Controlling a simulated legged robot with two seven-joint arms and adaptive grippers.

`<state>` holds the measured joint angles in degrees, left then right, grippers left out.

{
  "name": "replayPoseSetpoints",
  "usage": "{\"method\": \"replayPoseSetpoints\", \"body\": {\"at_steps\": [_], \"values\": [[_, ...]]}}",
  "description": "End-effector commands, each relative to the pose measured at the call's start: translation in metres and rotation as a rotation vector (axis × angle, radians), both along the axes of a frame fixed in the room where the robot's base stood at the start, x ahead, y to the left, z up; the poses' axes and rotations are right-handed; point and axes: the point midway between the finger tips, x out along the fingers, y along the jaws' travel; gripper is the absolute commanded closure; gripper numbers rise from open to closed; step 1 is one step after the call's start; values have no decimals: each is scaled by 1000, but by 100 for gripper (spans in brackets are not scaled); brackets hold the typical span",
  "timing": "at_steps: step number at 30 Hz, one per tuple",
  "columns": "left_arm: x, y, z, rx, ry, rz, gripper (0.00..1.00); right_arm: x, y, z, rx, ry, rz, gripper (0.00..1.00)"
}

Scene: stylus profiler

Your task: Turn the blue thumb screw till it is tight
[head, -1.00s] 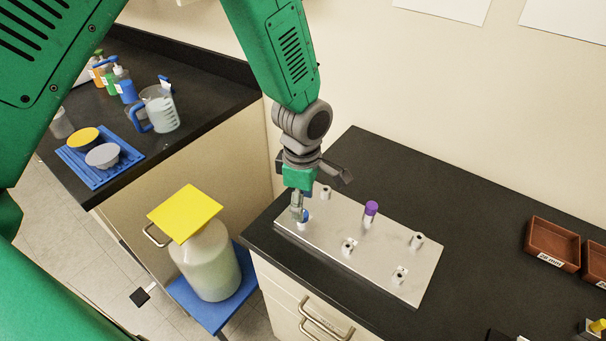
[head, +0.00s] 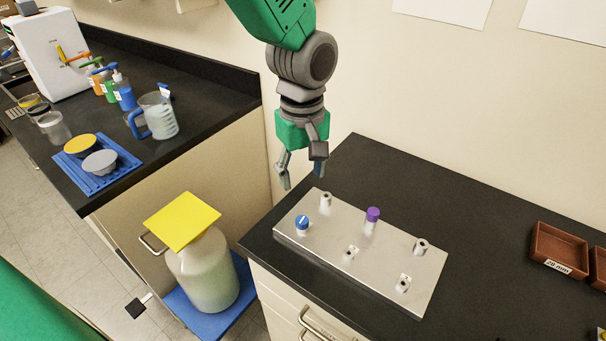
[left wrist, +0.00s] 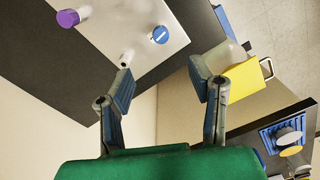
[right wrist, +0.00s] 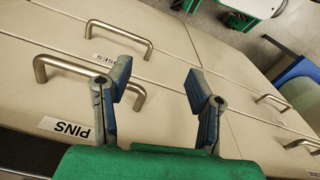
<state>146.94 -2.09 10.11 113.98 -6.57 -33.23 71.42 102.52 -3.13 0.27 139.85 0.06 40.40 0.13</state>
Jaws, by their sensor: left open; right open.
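The blue thumb screw (head: 302,224) stands at the left end of the metal plate (head: 330,248) on the dark counter. A white line marks its top. It also shows in the left wrist view (left wrist: 160,35), beyond the fingertips. My left gripper (head: 302,178) is open and empty, above and behind the screw, not touching it. The left wrist view shows its two fingers (left wrist: 166,82) apart. A purple-topped screw (head: 372,215) stands farther right on the plate. My right gripper (right wrist: 158,88) is open and empty in front of drawer fronts, and is out of the head view.
Several short metal posts (head: 421,246) stand on the plate. Brown bins (head: 556,248) sit at the right of the counter. The counter behind the plate is clear.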

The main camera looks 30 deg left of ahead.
Motion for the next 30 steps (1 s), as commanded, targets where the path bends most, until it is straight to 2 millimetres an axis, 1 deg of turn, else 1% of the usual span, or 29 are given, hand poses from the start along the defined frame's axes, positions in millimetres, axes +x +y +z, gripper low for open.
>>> {"method": "replayPoseSetpoints", "body": {"at_steps": [1,3,6,9,12,16,20,30], "values": [[1,0,-2,-2,-3,-132,52,0,0,-6,0,0,0,52],[0,0,-1,-2,-3,-313,52,0,0,-10,0,0,0,52],[1,0,1,-1,-5,-526,52,0,0,-14,0,0,0,52],[1,0,2,0,-4,-675,52,0,0,-16,0,0,0,52],[1,1,3,0,-3,-762,52,0,0,-17,0,0,0,52],[0,1,-2,1,-2,-795,52,0,0,-17,0,0,0,52],[0,1,-18,-1,1,-794,52,0,0,-17,0,0,0,52],[-1,0,-84,-1,1,-793,52,0,0,-18,0,0,0,52]]}}
